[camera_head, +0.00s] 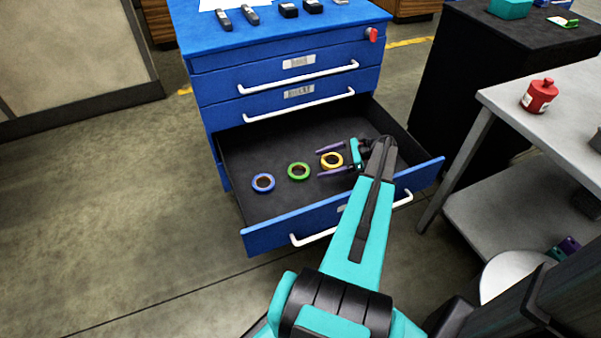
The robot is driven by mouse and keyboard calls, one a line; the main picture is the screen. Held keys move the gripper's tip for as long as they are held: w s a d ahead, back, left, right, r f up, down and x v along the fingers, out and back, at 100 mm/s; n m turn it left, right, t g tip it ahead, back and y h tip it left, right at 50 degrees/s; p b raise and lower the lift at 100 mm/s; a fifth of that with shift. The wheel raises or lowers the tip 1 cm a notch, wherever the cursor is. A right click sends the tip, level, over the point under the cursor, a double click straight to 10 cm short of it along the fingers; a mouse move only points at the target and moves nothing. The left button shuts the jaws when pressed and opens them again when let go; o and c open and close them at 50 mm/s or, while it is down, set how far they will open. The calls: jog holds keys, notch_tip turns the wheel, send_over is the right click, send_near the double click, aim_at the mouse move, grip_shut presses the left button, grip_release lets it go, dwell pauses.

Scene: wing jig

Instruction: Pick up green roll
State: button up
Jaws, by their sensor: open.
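The green roll (299,178) lies flat on the dark floor of the open bottom drawer (278,205), between a blue roll (263,190) on its left and a yellow roll (332,167) on its right. My gripper (319,159) reaches over the drawer from the right, with its purple fingers spread apart and pointing left. In the picture the yellow roll shows between the fingers, and the green roll lies just beyond the fingertips to the left. The gripper's height above the drawer floor is hard to tell. All three rolls are largely uncovered.
The blue cabinet (225,60) has shut drawers above and several dark items on top. The open drawer's front panel (270,236) rises under my arm. A grey table (545,130) with a red container (539,95) stands at right. The floor at left is clear.

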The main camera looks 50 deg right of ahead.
aim_at(304, 169)
jog(key=shift+x, duration=1.8)
jog(key=shift+a, duration=0.1)
jog(key=shift+b+x, duration=0.6)
jog(key=shift+x, duration=1.95)
jog(key=shift+s+f, duration=0.1)
jog(key=shift+s, duration=0.05)
jog(key=c, duration=1.1)
jog(key=shift+c, duration=0.2)
notch_tip(304, 169, up, 10)
jog(key=p, duration=0.1)
